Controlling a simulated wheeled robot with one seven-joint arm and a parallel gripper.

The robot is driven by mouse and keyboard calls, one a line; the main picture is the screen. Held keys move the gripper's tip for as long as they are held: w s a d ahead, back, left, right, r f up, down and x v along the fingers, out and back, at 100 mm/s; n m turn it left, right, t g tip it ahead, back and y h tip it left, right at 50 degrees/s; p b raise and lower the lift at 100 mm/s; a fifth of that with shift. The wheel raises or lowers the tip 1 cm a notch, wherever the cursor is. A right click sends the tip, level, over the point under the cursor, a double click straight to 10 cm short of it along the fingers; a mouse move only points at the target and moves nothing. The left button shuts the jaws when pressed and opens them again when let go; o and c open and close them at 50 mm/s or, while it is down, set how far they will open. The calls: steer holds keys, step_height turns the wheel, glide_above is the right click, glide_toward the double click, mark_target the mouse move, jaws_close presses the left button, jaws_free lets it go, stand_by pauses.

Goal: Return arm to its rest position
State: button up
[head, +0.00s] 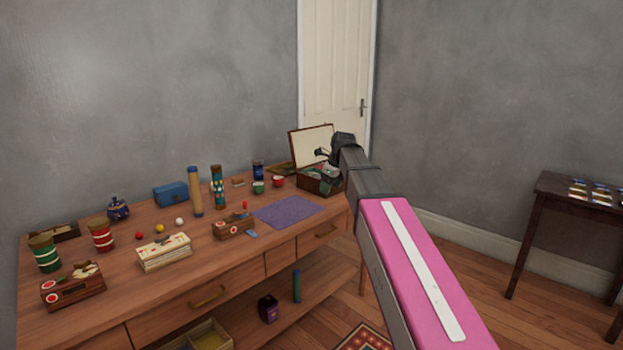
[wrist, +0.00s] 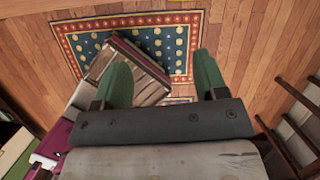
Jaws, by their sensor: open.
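My arm reaches out over the right end of the wooden sideboard (head: 210,262) in the head view, with its pink and white link in the foreground. My gripper (head: 322,153) is at the far end of the arm, in front of the open case in the picture. In the wrist view my gripper (wrist: 161,78) has its two green fingers wide apart. Nothing is held between them. The wrist camera looks down toward the floor.
An open case (head: 311,142) stands at the sideboard's right end. A purple mat (head: 290,211), a blue box (head: 171,194) and several small items cover the top. A dark side table (head: 552,188) stands right. A patterned rug (wrist: 190,50) lies below; floor between the tables is open.

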steer(key=s+d+f+n, duration=0.4)
steer(key=s+f+n, duration=0.4)
steer(key=f, duration=0.3)
steer(key=s+d+f+n+g+h, duration=0.1)
steer(key=s+d+f+n, duration=0.3)
steer(key=s+f+n, duration=0.5)
steer(key=s+d+f+n+g+h, duration=0.1)
steer(key=s+d+f+n, duration=0.3)
steer(key=s+f+n, duration=0.4)
step_height(320, 180, down, 5)
steer(key=shift+s+r+n, duration=0.1)
steer(key=shift+s+n, duration=0.05)
steer(key=shift+n, duration=0.15)
